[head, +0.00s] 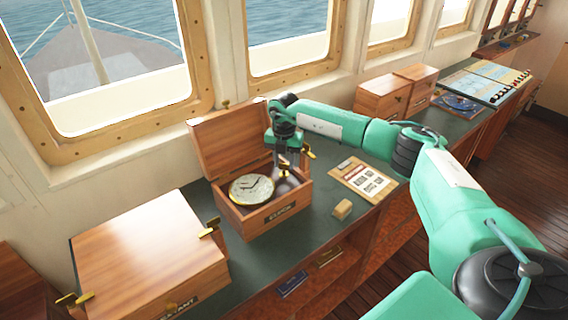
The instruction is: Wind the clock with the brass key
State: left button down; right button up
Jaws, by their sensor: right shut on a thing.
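The clock (251,189) has a round pale dial with a brass rim. It lies face up in an open wooden box (272,222) labelled CLOCK, with its lid (228,140) raised at the back. My right gripper (284,166) points down over the right part of the box, just right of the dial. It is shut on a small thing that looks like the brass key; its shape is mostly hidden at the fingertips. I cannot tell whether it touches anything below. My left gripper is out of view.
A closed wooden box (145,250) labelled SEXTANT stands at the front left. A small wooden block (342,209) and a printed card (363,181) lie right of the clock box. More wooden boxes (383,97) and a chart (484,82) are farther back. Windows line the wall behind.

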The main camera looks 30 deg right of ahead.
jog(key=shift+r, duration=0.1)
dwell(0.4)
jog(key=o, duration=1)
jog(key=shift+r+b, duration=2.25)
jog(key=shift+r, duration=4.65)
jog(key=shift+c, duration=0.4)
